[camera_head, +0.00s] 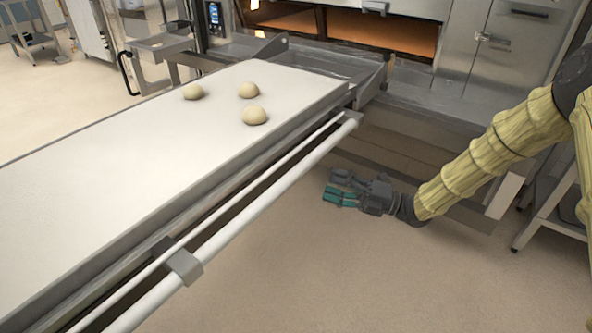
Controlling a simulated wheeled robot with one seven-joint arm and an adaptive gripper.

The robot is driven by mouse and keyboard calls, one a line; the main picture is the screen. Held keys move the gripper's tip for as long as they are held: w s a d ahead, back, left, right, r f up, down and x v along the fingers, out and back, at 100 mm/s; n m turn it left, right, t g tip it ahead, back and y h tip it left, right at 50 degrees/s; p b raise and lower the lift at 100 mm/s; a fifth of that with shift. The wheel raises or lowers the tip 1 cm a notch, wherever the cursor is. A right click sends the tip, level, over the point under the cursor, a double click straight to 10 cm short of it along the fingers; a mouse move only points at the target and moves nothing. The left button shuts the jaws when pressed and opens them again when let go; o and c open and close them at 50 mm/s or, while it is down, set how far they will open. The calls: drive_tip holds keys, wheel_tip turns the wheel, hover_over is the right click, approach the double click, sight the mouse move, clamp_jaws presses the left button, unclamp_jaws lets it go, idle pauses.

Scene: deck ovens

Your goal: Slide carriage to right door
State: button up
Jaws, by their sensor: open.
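The carriage (140,158) is a long, white-topped loader in front of the oven, reaching from the lower left to the oven front. Three dough balls (249,90) sit on its far end. A white rail (250,220) runs along its near side with a grey clamp block (185,266). My gripper (340,187), with teal finger pads, is open and empty, to the right of the rail and apart from it. The oven's lit opening (350,28) is at the top. A closed steel door (515,45) with a handle is at its right.
A control panel (215,15) stands left of the oven opening. A metal side frame (160,48) with a black handle is at the carriage's far left. A steel stand (550,222) is at the right edge. The floor (330,285) below my gripper is clear.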

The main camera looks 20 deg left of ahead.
sight(297, 174)
drive_tip(key=shift+n+g, duration=0.3)
drive_tip(key=a, duration=0.3)
drive_tip(key=a+r+b, duration=0.1)
drive_tip(key=a, duration=0.3)
drive_tip(key=a+r+b, duration=0.1)
drive_tip(key=a, duration=0.2)
drive_tip(key=shift+s+a+r, duration=0.25)
drive_tip(key=shift+s+a, duration=0.05)
drive_tip(key=shift+a, duration=0.05)
clamp_jaws()
